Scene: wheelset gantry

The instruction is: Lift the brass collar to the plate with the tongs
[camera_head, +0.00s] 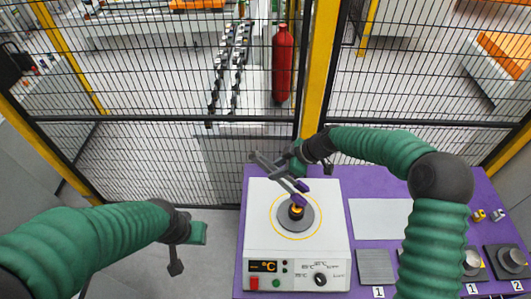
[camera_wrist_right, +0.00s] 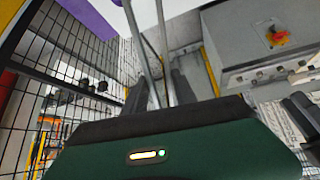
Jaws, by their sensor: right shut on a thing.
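A small brass collar (camera_head: 296,209) sits at the middle of the round grey disc (camera_head: 281,217) on top of a white heater (camera_head: 262,203). My right gripper (camera_head: 293,160) is above the back of the heater, shut on grey tongs (camera_head: 268,169). The tongs' grey rods (camera_wrist_right: 156,45) also show in the right wrist view. My left gripper (camera_head: 190,243) hangs left of the table, apart from everything; its jaw state is unclear.
The heater stands on a purple table (camera_head: 345,183). To its right are a white sheet (camera_head: 375,218), a grey square plate (camera_head: 376,265) labelled 1 and several metal parts, partly behind my right arm. A mesh fence (camera_head: 180,160) with a yellow post (camera_head: 318,75) stands behind.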

